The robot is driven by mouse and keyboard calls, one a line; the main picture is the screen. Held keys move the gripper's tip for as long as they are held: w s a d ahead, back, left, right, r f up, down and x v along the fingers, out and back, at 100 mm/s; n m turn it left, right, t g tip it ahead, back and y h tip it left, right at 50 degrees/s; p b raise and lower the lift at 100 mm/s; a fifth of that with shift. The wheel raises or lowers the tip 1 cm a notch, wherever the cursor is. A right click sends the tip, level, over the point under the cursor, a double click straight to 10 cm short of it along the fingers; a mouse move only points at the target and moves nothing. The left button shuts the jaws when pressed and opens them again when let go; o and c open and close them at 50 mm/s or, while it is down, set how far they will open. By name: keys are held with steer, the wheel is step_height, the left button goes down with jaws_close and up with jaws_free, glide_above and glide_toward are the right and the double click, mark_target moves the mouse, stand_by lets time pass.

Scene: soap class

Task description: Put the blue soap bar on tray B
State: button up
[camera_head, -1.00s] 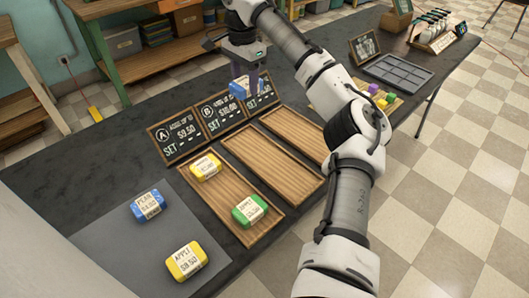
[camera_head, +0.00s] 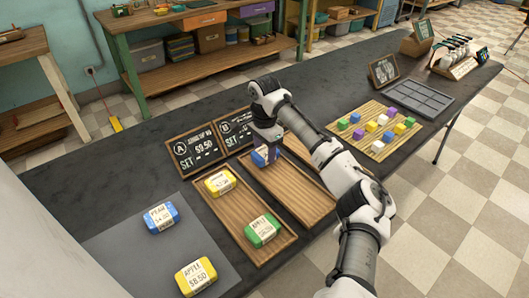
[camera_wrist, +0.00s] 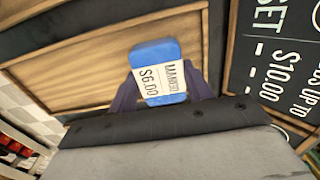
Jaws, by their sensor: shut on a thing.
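My gripper (camera_head: 265,152) is shut on a blue soap bar (camera_head: 259,157) with a white label. The wrist view shows this bar (camera_wrist: 152,58) between the fingers, its label reading mango, $6.00. The bar is at the far end of tray B (camera_head: 303,200), the middle wooden tray, below sign B (camera_head: 236,129). I cannot tell whether it touches the tray. The visible floor of tray B is bare. Another blue soap bar (camera_head: 162,217) lies on the grey mat at the left.
Tray A (camera_head: 238,212), below sign A (camera_head: 195,150), holds a yellow bar (camera_head: 220,183) and a green bar (camera_head: 262,231). Another yellow bar (camera_head: 196,277) lies on the grey mat (camera_head: 120,255). My arm partly covers the third tray. A board with coloured cubes (camera_head: 345,138) stands to the right.

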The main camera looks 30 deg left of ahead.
mark_target(265, 152)
steer(key=shift+f, duration=0.7)
steer(key=shift+f, duration=0.1)
steer(key=o, duration=1)
steer(key=shift+o, duration=0.2)
step_height(265, 152, up, 12)
